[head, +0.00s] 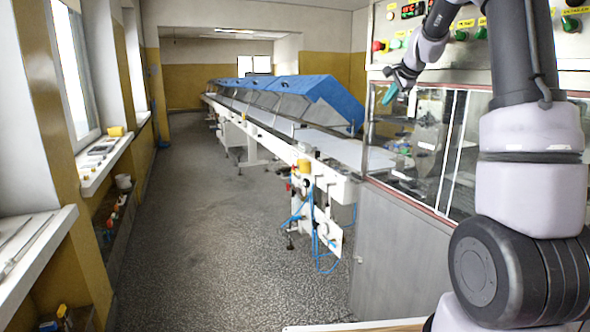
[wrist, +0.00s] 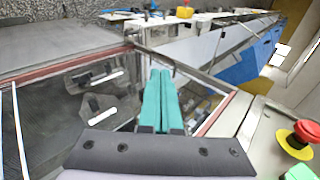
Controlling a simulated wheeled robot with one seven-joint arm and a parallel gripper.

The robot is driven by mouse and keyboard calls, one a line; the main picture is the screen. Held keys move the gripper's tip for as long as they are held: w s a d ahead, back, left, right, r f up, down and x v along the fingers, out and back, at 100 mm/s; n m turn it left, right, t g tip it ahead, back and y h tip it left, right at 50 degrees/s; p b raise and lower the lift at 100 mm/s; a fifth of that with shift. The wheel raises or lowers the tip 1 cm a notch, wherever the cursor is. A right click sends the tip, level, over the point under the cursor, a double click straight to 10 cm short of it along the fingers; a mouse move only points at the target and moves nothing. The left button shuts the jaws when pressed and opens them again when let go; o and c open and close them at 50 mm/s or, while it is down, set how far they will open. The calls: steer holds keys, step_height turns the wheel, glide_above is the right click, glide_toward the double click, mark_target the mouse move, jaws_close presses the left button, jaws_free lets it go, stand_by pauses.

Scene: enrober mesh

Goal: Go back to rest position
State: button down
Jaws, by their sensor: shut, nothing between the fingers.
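My gripper (head: 389,94) is in the upper right of the head view, raised in front of the glass-sided enrober machine. In the wrist view my gripper (wrist: 158,72) shows its two teal fingers pressed together, with nothing between them. The fingers appear apart from the glass, though the exact gap is hard to tell.
A control panel (head: 470,32) with knobs is above the window; a red emergency button (wrist: 306,131) shows at the right of the wrist view. A long conveyor (head: 262,136) with blue covers (head: 318,97) runs back. The speckled floor (head: 200,230) on the left is clear.

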steer(key=s+a+r+n, duration=0.2)
steer(key=s+a, duration=0.1)
steer(key=s, duration=0.5)
steer(key=s+a+r+n+g+y, duration=0.1)
steer(key=s+a+n, duration=0.15)
steer(key=s, duration=0.55)
steer(key=s+a+r+n, duration=0.2)
steer(key=s+a, duration=0.1)
steer(key=s, duration=0.5)
steer(key=s+a+f+n, duration=0.1)
steer(key=s+f+n, duration=0.1)
steer(key=s, duration=0.7)
steer(key=s+a+f+n+g+h, duration=0.1)
steer(key=s+f+n, duration=0.1)
steer(key=s, duration=0.7)
steer(key=shift+a+f, duration=0.4)
steer(key=shift+f, duration=0.45)
